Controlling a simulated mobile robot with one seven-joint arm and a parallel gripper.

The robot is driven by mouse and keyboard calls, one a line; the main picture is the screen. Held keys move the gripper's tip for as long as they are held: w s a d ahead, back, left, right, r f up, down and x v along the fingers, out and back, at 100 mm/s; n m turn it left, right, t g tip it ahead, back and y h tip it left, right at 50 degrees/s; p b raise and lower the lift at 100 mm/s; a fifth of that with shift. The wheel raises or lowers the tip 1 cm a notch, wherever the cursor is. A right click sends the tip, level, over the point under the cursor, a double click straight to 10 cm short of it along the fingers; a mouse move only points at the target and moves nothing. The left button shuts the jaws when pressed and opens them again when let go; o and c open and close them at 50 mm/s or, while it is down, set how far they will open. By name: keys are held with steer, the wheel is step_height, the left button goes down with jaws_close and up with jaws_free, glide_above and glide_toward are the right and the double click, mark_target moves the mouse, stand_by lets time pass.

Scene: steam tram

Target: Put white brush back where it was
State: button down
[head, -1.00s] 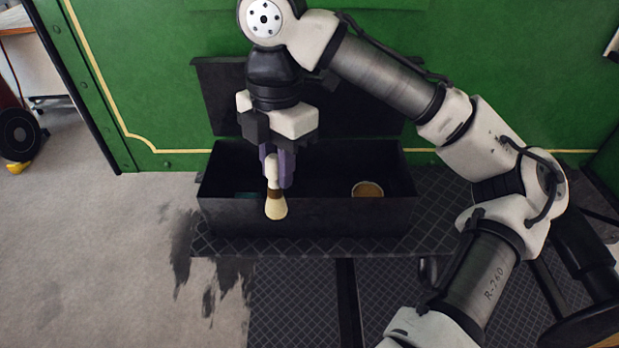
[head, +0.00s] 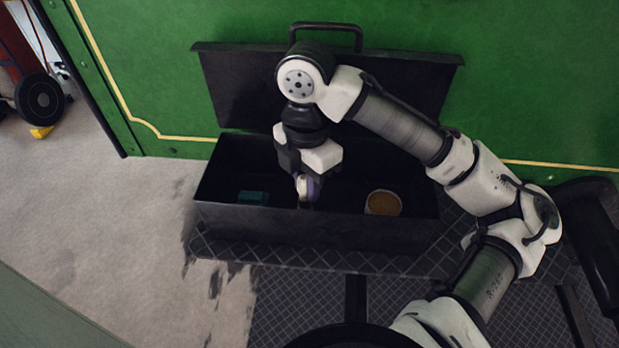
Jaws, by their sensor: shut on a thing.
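The white brush (head: 302,183) is in my gripper (head: 308,190), which is shut on its pale handle. Only a small part of the brush shows; its bristle end is hidden, low behind the front wall of the box. My gripper reaches down into the open black box (head: 240,222), near its middle. Whether the brush touches the box floor I cannot tell.
A teal block (head: 253,197) lies in the box at left. A round tin with a tan top (head: 383,203) stands in it at right. The box lid (head: 400,95) is raised against the green wall (head: 540,80). Dark patterned plating (head: 300,300) lies in front.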

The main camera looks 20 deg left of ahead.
step_height(320, 180, down, 2)
steer(key=shift+f, duration=0.15)
steer(key=w, duration=0.1)
steer(key=w+p, duration=0.1)
steer(key=w+a+f, duration=0.1)
steer(key=w, duration=0.1)
steer(key=shift+a, duration=0.1)
steer(key=shift+f, duration=0.25)
steer(key=c, duration=1.2)
jaws_free()
steer(key=shift+r, duration=0.15)
step_height(320, 180, up, 7)
steer(key=shift+w+r, duration=0.15)
